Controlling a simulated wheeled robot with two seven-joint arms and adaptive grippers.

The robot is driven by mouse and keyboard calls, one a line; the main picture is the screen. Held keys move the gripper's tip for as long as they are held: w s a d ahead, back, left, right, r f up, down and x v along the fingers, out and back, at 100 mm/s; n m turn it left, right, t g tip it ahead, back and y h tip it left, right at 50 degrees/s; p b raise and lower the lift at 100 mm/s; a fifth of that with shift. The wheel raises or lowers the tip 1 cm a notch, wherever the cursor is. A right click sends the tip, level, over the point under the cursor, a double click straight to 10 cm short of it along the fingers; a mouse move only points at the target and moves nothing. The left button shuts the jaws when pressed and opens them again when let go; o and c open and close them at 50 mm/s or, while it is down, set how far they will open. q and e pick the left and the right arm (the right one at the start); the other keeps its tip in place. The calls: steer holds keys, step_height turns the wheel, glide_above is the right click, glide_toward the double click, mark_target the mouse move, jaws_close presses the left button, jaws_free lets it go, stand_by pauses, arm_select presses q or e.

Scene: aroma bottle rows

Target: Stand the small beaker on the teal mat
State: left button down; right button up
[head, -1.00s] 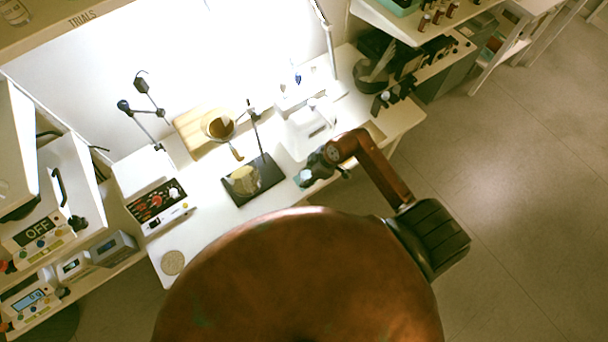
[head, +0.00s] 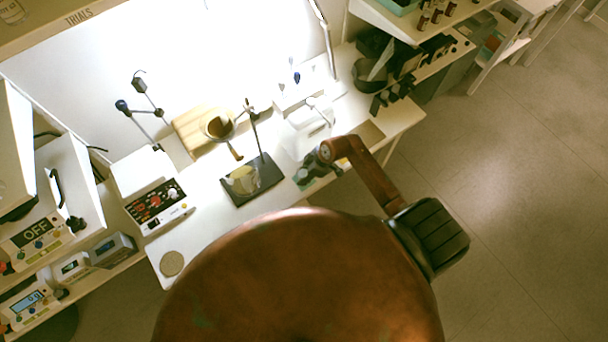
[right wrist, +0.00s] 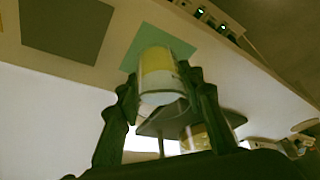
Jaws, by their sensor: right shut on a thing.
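The small beaker (right wrist: 158,75) is clear glass with a pale yellow content. In the right wrist view it sits between the two dark fingers of my right gripper (right wrist: 160,88), which is shut on it. The teal mat (right wrist: 197,46) lies on the white bench behind the beaker, which overlaps it in that view. Whether the beaker touches the mat cannot be told. In the head view my right gripper (head: 306,177) is low over the bench's front edge, right of the dark stand; the beaker is hard to make out there. My left gripper is not in view.
A dark stand base (head: 265,186) with a vessel on it is left of my gripper. A white container (head: 306,133) is behind. A wooden board (head: 190,130), hotplate (head: 155,203) and round coaster (head: 172,263) are farther left. A grey-brown mat (right wrist: 66,24) lies beside the teal one.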

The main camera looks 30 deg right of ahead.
steer(key=o, duration=1.2)
steer(key=shift+o, duration=0.2)
steer(key=v, duration=1.2)
